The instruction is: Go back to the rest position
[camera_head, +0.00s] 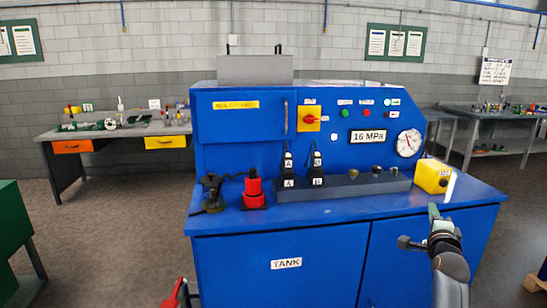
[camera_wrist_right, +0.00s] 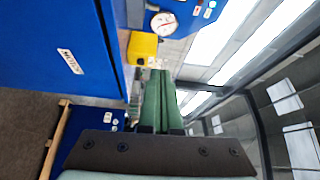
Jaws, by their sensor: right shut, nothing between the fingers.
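My right gripper (camera_head: 433,211) is at the lower right of the head view, in front of the right end of the blue machine (camera_head: 290,220). It holds nothing. In the right wrist view its two green fingers (camera_wrist_right: 160,98) lie together.
The machine's top bears a red cylinder (camera_head: 254,191), a dark block (camera_head: 345,186) with black plugs and a yellow box (camera_head: 433,176). A green cabinet (camera_head: 15,235) stands at left. Benches stand behind. Grey floor shows left of the machine.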

